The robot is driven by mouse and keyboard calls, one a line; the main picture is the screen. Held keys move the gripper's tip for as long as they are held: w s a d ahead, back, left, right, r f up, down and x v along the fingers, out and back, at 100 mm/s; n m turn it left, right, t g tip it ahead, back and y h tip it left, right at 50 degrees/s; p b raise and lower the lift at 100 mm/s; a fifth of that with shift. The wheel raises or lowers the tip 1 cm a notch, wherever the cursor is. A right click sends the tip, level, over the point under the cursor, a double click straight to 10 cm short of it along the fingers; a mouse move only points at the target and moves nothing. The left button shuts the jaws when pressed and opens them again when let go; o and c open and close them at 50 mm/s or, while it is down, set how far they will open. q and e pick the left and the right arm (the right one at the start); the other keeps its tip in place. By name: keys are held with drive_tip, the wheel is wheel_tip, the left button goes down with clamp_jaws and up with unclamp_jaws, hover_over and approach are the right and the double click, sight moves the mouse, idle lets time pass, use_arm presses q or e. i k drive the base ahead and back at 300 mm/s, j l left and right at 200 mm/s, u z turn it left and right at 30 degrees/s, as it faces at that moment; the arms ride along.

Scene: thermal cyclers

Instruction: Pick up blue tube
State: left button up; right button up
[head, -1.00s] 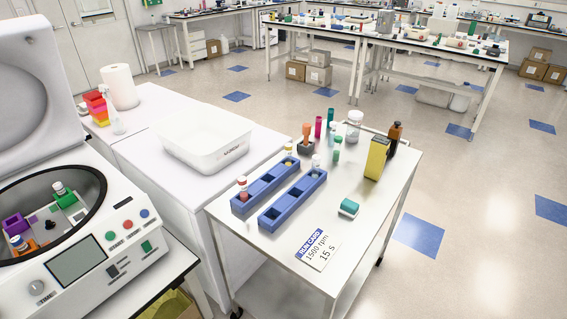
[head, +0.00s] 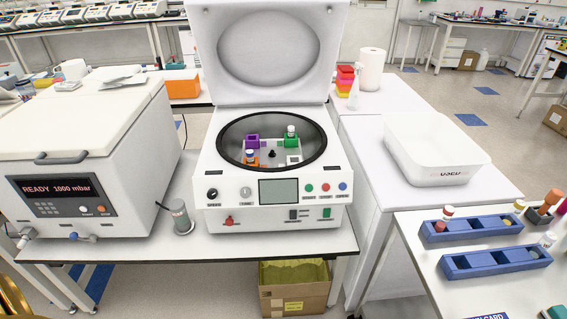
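A small tube with a blue part and a pale cap (head: 250,155) stands in the orange holder (head: 246,163) inside the open centrifuge (head: 272,188), front left of the rotor. Another tube, with a green part and a white cap (head: 291,131), stands in the green holder (head: 291,142) at the back right. The purple holder (head: 252,141) at the back left shows no tube. A pale grey holder (head: 293,160) is at the front right. Neither gripper shows in the head view.
The centrifuge lid (head: 268,50) stands raised behind the bowl. A white vacuum oven (head: 85,160) is at left, with a grey cylinder (head: 179,217) between. A white tub (head: 435,150) and two blue racks (head: 495,262) are at right. A cardboard box (head: 291,291) is below.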

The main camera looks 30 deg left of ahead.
sight(249, 154)
drive_tip(key=i+j+u, duration=0.1)
drive_tip(key=u, duration=1.6)
